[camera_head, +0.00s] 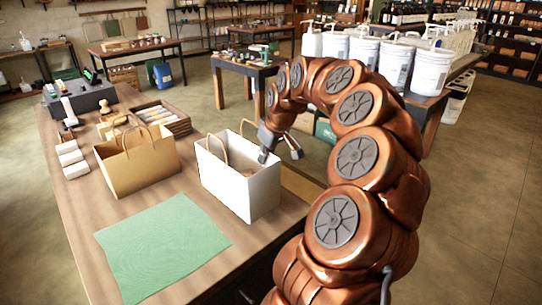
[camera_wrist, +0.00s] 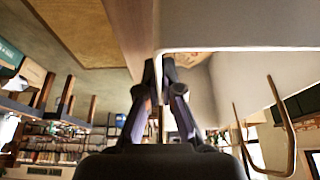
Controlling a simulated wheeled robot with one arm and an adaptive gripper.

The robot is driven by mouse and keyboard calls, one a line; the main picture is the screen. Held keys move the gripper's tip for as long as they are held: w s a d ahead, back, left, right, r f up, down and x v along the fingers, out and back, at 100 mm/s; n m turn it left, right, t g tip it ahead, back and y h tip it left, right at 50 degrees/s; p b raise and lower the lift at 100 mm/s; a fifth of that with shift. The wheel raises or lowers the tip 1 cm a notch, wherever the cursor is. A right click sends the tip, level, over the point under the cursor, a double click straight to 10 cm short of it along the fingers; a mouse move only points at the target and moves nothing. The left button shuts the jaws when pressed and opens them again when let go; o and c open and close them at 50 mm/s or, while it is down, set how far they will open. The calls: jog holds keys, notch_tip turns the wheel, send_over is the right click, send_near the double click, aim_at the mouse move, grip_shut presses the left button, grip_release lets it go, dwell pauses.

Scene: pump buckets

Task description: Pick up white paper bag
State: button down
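The white paper bag (camera_head: 228,190) stands upright and open on the wooden table, with its loop handles above the rim. In the wrist view, its white side (camera_wrist: 240,25) fills the upper right, and one handle (camera_wrist: 291,140) shows at the right. My gripper (camera_head: 280,153) is at the bag's far right rim, one finger at the inner side and one outside. In the wrist view, the two fingers of my gripper (camera_wrist: 159,68) are apart with the thin edge of the bag's wall between them. I cannot tell whether they touch it.
A brown paper bag (camera_head: 138,165) stands left of the white one, near a wooden crate (camera_head: 176,125). A green sheet (camera_head: 162,245) lies in front. Small white boxes (camera_head: 70,160) are at the left. White pump buckets (camera_head: 430,72) stand on another table behind my arm.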

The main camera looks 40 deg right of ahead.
jog(key=s+a+r+b, duration=0.1)
jog(key=a+b, duration=0.2)
jog(key=a, duration=0.8)
jog(key=shift+s+a, duration=0.15)
